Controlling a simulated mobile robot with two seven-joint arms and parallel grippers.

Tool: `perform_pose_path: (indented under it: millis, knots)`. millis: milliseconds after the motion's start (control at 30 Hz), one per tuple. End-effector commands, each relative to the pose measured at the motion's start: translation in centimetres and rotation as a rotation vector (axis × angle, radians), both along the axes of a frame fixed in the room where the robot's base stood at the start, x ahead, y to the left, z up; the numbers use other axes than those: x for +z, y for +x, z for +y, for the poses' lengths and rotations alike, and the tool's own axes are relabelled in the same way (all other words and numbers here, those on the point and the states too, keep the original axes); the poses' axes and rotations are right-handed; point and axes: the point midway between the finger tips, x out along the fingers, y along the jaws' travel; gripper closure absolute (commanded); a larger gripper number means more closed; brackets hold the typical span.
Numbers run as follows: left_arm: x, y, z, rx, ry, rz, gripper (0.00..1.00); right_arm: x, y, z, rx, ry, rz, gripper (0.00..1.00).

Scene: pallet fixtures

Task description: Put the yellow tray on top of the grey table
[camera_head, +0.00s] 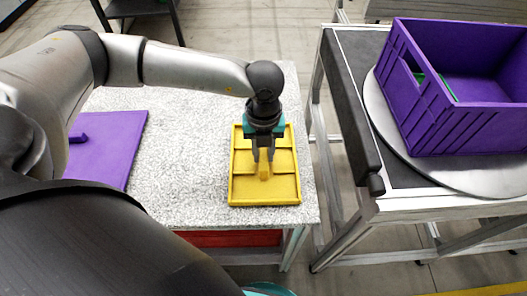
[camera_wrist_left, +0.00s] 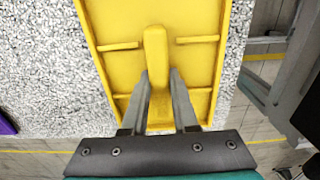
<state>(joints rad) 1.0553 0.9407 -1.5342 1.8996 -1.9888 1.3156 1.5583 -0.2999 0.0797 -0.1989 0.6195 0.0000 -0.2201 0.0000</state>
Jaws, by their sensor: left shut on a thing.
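The yellow tray (camera_head: 238,190) lies over the right part of the speckled grey table (camera_head: 190,150) in the head view. It has a raised handle (camera_head: 264,171) in its middle and low ribs. My left gripper (camera_head: 263,160) reaches down from above and is shut on the handle. In the left wrist view the fingers (camera_wrist_left: 158,88) stand on both sides of the handle (camera_wrist_left: 155,50), with the tray (camera_wrist_left: 115,25) beyond. I cannot tell whether the tray touches the tabletop. My right gripper is not in view.
A purple tray (camera_head: 115,140) lies on the table's left part. A purple crate (camera_head: 440,110) stands on a round grey plate (camera_head: 395,140) on the stand at right. A narrow gap separates table and stand. A red thing (camera_head: 230,238) shows under the table.

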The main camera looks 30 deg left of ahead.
Motion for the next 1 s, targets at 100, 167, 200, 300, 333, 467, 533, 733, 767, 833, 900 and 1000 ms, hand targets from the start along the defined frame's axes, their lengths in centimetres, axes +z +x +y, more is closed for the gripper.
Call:
perform_pose_path:
  millis: [100, 167, 200, 300, 333, 467, 533, 733, 767, 833, 900, 1000]
  knots:
    - [0.1, 0.1, 0.0, 0.0, 0.0, -0.001, 1.0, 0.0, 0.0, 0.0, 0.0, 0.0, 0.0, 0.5]
    - [0.0, 0.0, 0.0, 0.0, 0.0, -0.001, 1.0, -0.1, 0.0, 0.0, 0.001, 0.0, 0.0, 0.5]
    - [-0.2, 0.0, 0.0, 0.0, 0.0, -0.001, 1.0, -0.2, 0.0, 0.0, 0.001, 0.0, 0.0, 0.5]
    - [-0.2, 0.0, 0.0, 0.0, 0.0, 0.0, 0.66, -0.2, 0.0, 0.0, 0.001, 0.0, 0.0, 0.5]
    - [-0.2, 0.0, 0.0, 0.0, 0.0, 0.0, 0.63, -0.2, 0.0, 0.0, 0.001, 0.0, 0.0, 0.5]
    - [-0.2, 0.0, 0.0, 0.0, 0.0, 0.0, 0.48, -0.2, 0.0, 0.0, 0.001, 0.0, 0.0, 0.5]
    - [-0.2, 0.0, 0.0, 0.0, 0.0, 0.0, 0.43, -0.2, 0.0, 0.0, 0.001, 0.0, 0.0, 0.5]
    - [-0.2, 0.0, 0.0, 0.0, 0.0, 0.0, 0.43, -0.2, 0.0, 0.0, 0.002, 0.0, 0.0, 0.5]
    - [-0.1, 0.0, 0.0, 0.0, 0.001, -0.001, 0.43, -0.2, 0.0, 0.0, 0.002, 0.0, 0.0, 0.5]
    - [0.1, 0.0, 0.0, 0.0, 0.001, -0.001, 0.43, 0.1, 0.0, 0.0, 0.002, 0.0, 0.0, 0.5]
    - [0.8, 0.1, 0.0, 0.0, -0.001, -0.003, 0.43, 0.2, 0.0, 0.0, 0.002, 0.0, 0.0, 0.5]
    - [2.6, 0.1, 0.0, -0.001, -0.001, -0.004, 0.43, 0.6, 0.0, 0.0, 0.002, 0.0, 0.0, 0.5]
